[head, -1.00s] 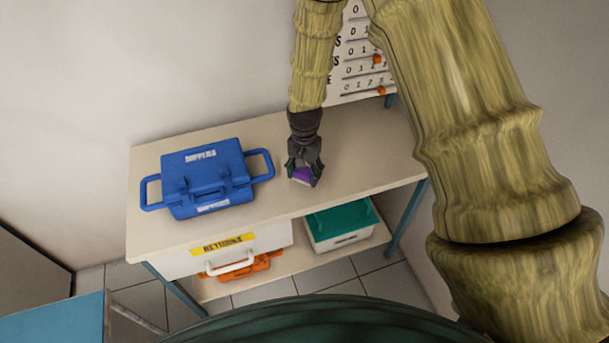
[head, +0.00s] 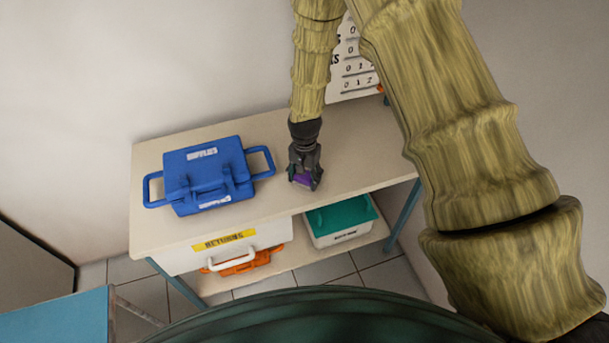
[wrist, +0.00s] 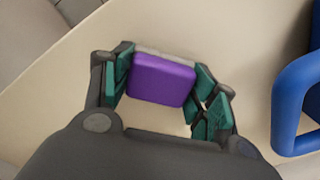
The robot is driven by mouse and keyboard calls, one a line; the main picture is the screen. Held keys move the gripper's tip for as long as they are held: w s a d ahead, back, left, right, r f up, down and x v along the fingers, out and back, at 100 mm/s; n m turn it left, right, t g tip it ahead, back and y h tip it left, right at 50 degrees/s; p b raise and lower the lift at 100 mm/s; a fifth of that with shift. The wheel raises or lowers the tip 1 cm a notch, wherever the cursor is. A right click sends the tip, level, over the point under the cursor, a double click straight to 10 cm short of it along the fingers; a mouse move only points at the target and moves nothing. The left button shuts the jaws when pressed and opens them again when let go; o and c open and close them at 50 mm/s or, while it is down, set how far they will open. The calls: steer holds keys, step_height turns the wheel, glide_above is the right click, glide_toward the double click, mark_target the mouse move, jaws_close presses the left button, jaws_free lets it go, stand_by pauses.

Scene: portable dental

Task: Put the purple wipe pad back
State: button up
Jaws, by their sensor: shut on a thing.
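The purple wipe pad (wrist: 161,79) is a small block with a purple face and a pale layer along one edge. In the wrist view it sits between the green-padded fingers of my gripper (wrist: 160,88), which is shut on it. In the head view the pad (head: 302,180) shows at the fingertips of my gripper (head: 304,183), over the beige table top (head: 345,155), to the right of the blue case. I cannot tell whether the pad touches the table.
The blue supplies case (head: 205,175) stands on the table's left half, its handle close to my gripper. Below are a white bin with a yellow returns label (head: 224,240), an orange case (head: 240,266) and a teal-and-white box (head: 340,218). The table is clear to the right.

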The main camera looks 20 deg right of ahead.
steer(key=o, duration=1)
steer(key=shift+r, duration=0.2)
step_height(320, 180, up, 12)
steer(key=b, duration=0.3)
steer(key=shift+b, duration=0.35)
steer(key=shift+a+f, duration=0.1)
